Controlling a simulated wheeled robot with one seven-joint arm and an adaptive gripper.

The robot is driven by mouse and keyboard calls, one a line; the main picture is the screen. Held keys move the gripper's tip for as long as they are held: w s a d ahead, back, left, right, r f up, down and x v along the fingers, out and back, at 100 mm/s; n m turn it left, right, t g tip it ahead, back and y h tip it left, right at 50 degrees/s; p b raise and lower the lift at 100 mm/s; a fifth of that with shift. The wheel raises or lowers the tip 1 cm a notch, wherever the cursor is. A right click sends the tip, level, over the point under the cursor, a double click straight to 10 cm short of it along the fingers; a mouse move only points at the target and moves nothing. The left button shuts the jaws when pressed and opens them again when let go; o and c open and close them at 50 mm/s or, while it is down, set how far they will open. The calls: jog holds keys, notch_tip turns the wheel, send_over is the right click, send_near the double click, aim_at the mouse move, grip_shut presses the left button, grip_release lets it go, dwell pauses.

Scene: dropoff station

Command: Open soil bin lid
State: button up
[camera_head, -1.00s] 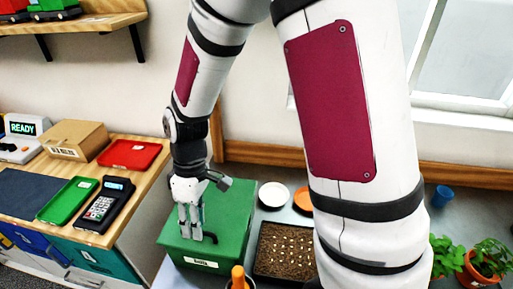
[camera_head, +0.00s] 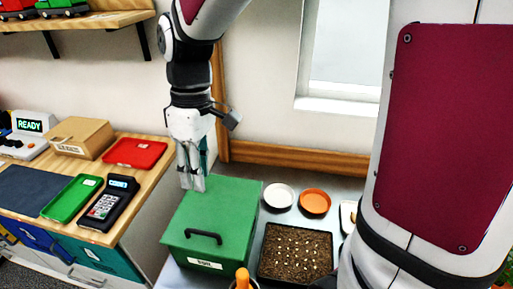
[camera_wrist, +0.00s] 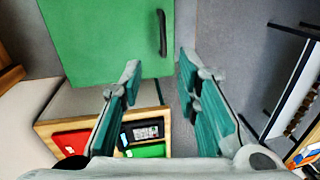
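The green soil bin (camera_head: 212,260) stands on the grey surface with its label on the front. Its green lid (camera_head: 232,205) lies flat and shut on top, with a black handle (camera_head: 204,237) near the front edge. In the wrist view, the lid (camera_wrist: 100,40) and its handle (camera_wrist: 162,33) show at the top. My gripper (camera_head: 192,187) points down at the bin's back left, apart from the handle. In the wrist view, my gripper (camera_wrist: 158,78) has its teal fingers spread with nothing between them. Whether the fingertips touch the lid is unclear.
A soil tray (camera_head: 296,252) with pale seeds stands right of the bin, with white (camera_head: 278,195) and orange (camera_head: 315,201) dishes behind it. An orange-topped object (camera_head: 242,278) stands in front. A wooden counter (camera_head: 140,190) with trays and a card terminal (camera_head: 110,203) is at left.

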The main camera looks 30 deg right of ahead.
jog(key=s+d+r+m+t+h, duration=0.1)
jog(key=s+d+r+m+t, duration=0.5)
jog(key=s, duration=0.5)
jog(key=shift+d+r+m, duration=0.5)
jog(key=shift+r+m, duration=0.6)
jog(key=shift+r, duration=0.65)
jog(key=shift+s, duration=0.1)
